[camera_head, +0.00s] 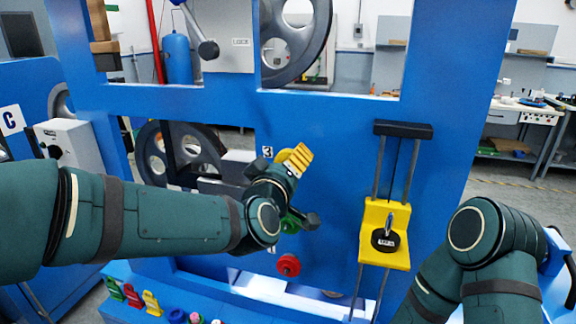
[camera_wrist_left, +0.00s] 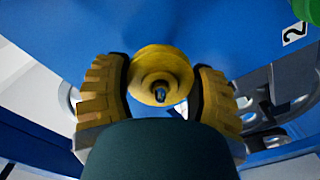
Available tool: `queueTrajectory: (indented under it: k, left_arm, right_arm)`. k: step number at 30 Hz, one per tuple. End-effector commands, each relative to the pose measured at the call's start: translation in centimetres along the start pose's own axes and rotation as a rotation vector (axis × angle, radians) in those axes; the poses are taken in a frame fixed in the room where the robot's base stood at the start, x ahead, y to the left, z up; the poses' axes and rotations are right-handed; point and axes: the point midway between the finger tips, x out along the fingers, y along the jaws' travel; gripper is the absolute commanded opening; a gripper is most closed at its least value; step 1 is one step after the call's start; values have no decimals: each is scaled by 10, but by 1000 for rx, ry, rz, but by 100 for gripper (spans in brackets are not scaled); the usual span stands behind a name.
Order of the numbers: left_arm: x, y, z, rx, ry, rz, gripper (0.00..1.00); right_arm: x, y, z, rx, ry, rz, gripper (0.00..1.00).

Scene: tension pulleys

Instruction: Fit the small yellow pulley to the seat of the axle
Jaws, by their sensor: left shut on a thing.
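The small yellow pulley (camera_wrist_left: 160,62) sits between the two ridged yellow fingers of my left gripper (camera_wrist_left: 161,88) in the left wrist view. The fingers are shut on it from both sides. A dark bluish axle end (camera_wrist_left: 160,94) shows in the pulley's central hole; how far the pulley is on it I cannot tell. In the head view my left gripper (camera_head: 298,160) is at the blue panel, beside the label 3. The pulley (camera_head: 282,156) shows only partly there, behind the fingers. My right gripper is out of the picture; only its arm shows.
Below my left gripper, a green pulley (camera_head: 291,223) and a red pulley (camera_head: 288,265) are on the panel. A yellow block (camera_head: 376,222) on vertical rods stands right of them. Coloured small parts (camera_head: 132,295) lie on the blue ledge at the bottom left.

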Motion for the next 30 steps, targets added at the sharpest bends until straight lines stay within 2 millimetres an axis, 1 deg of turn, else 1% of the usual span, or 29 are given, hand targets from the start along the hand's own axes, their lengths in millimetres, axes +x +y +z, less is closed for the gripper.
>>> queueTrajectory:
  k: [2,3,5,6,15,19,23,30]
  left_arm:
    - [0,1,-1,0,3,1,21]
    - [0,1,-1,0,3,1,70]
    - [0,1,-1,0,3,1,91]
    - [0,1,-1,0,3,1,97]
    - [-1,0,0,0,1,0,97]
    - [-9,1,-1,0,1,1,97]
    - [-30,1,-1,0,2,3,97]
    - [-80,1,-2,-2,4,3,97]
  right_arm:
    - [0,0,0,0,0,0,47]
    - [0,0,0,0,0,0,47]
    - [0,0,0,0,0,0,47]
    - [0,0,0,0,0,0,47]
    - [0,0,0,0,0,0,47]
    - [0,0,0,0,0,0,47]
    - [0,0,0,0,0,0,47]
    - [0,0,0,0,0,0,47]
